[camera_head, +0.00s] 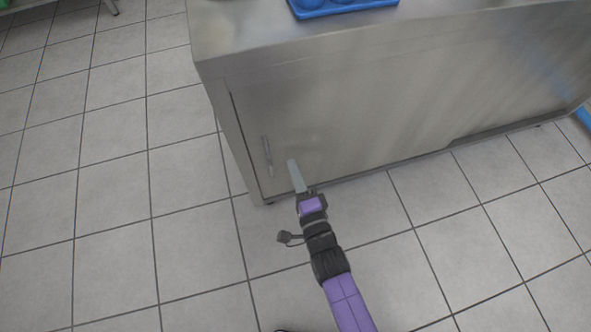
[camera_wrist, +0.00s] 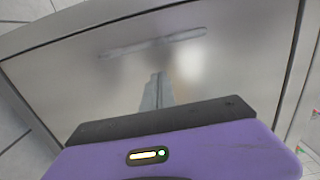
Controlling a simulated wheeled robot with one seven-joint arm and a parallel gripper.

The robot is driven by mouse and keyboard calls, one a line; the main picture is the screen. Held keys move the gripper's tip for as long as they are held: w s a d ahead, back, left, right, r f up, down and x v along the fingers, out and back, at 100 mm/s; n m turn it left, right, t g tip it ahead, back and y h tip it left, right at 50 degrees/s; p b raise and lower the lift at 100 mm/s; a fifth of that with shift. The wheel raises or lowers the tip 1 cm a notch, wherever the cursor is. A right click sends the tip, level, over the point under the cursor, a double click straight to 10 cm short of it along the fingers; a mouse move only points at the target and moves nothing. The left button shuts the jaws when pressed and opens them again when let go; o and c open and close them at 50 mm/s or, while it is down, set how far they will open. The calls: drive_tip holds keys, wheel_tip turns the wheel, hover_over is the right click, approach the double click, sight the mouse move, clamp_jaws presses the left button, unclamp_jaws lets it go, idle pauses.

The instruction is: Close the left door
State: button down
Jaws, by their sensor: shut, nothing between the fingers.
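The left door (camera_head: 340,125) is a flat grey metal panel on the front of a steel cabinet. It looks flush or nearly flush with the frame; I cannot tell whether a small gap is left. Its slim bar handle (camera_head: 267,156) is near its left edge, and the handle also shows in the wrist view (camera_wrist: 152,43). My gripper (camera_head: 294,168) is shut and empty, in front of the lower left part of the door and right of the handle. In the wrist view its fingers (camera_wrist: 157,88) point at the door; I cannot tell whether they touch it.
The cabinet's steel top (camera_head: 240,30) carries a blue tray (camera_head: 345,10) at the back. Tiled floor (camera_head: 110,190) is clear left of and in front of the cabinet. A blue object (camera_head: 584,118) stands at the far right. Part of another table shows at the top left.

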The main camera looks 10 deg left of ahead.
drive_tip(key=p+v, duration=0.2)
drive_tip(key=v, duration=0.8)
drive_tip(key=shift+d, duration=0.25)
drive_tip(key=shift+w, duration=0.15)
drive_tip(key=s+d+r+n+h, duration=1.05)
drive_tip(key=s+d+r, duration=0.95)
drive_tip(key=s+d, duration=0.25)
wheel_tip(320, 180, up, 22)
drive_tip(key=p, duration=2.2)
drive_tip(key=shift+w+d+f+n+y, duration=0.2)
drive_tip(key=shift+w+d+n+y, duration=0.15)
drive_tip(key=shift+n, duration=0.1)
